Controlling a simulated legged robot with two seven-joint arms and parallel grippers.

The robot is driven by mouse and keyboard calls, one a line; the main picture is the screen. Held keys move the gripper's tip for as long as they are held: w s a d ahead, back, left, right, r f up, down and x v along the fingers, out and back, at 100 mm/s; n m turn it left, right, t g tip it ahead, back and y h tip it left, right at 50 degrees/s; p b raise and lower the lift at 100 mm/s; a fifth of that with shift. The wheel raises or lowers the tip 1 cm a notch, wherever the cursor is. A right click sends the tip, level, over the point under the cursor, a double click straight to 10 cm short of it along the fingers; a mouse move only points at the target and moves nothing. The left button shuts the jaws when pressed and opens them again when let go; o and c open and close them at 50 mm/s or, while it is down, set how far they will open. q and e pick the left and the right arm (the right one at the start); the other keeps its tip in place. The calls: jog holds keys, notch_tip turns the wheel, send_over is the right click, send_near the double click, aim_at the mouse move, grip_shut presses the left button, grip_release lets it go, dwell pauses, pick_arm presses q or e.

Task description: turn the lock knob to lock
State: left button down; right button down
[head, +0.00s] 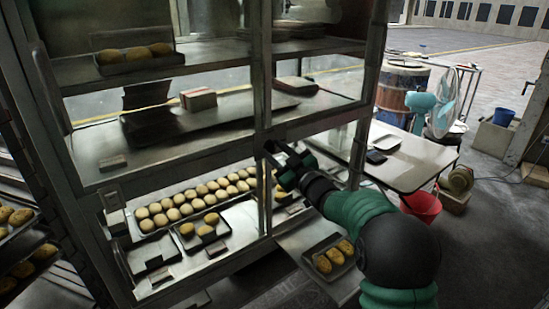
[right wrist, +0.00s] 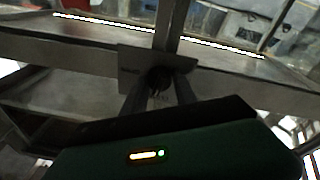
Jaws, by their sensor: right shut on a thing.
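The lock knob (right wrist: 158,79) is a small dark round piece on a grey plate (right wrist: 128,62) at the crossing of the cabinet's frame bars. My right gripper (right wrist: 159,90) has a finger on each side of the knob and is shut on it. In the head view my right gripper (head: 276,157) reaches the middle post of the glass cabinet (head: 259,100). There the fingers and arm hide most of the knob, and its turned angle cannot be told. My left gripper is not in view.
Trays of round buns (head: 190,204) sit on the cabinet's lower shelf. A small tray of rolls (head: 329,258) lies below my right forearm. A white table (head: 410,160), a red bucket (head: 421,206) and a fan (head: 443,103) stand to the right. The floor beyond is open.

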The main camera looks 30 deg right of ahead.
jog(key=shift+f+n+b, duration=0.15)
jog(key=shift+n+b, duration=0.35)
jog(key=shift+n, duration=0.7)
jog(key=c, duration=1)
grip_release()
jog(key=shift+s, duration=0.1)
jog(key=s+d+f+p, duration=0.1)
jog(key=s+f, duration=0.1)
jog(key=s, duration=1.4)
jog(key=shift+s+d+f, duration=0.15)
jog(key=shift+f, duration=0.1)
